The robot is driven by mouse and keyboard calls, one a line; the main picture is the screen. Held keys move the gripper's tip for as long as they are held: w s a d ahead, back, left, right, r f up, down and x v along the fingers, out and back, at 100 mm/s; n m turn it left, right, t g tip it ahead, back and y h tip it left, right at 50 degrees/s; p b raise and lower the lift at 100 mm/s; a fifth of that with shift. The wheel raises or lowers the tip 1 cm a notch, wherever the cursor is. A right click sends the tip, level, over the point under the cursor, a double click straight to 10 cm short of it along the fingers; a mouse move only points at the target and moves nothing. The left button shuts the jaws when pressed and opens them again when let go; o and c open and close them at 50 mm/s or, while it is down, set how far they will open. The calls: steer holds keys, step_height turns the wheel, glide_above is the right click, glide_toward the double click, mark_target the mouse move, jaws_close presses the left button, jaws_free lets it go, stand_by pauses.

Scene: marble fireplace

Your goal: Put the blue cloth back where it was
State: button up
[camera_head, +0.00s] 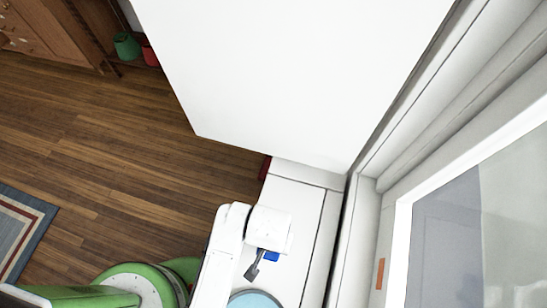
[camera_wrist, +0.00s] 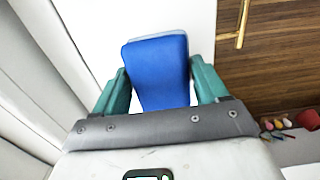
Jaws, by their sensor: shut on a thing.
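The blue cloth (camera_wrist: 160,72) is between the two green fingers of my gripper (camera_wrist: 160,85) in the wrist view. My gripper is shut on it. The cloth looks like a folded, smooth slab, with a lighter blue edge at its far end. A white surface shows behind it. In the head view, my gripper (camera_head: 256,263) is low in the picture, over a narrow white ledge. Only a small bit of the blue cloth (camera_head: 272,256) shows there; the rest is hidden by my wrist. I cannot tell whether the cloth touches the ledge.
A large white block (camera_head: 290,70) fills the top middle. The white ledge (camera_head: 291,210) runs below it, beside a window frame (camera_head: 404,230) at right. A light blue round thing (camera_head: 255,300) is cut off at the bottom. Wooden floor (camera_head: 120,140) lies open at left.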

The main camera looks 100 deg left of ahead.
steer(key=shift+w+f, duration=0.3)
steer(key=shift+f, duration=1.6)
steer(key=o, duration=0.9)
steer(key=shift+o, duration=0.2)
step_height(320, 180, up, 12)
steer(key=shift+r, duration=0.1)
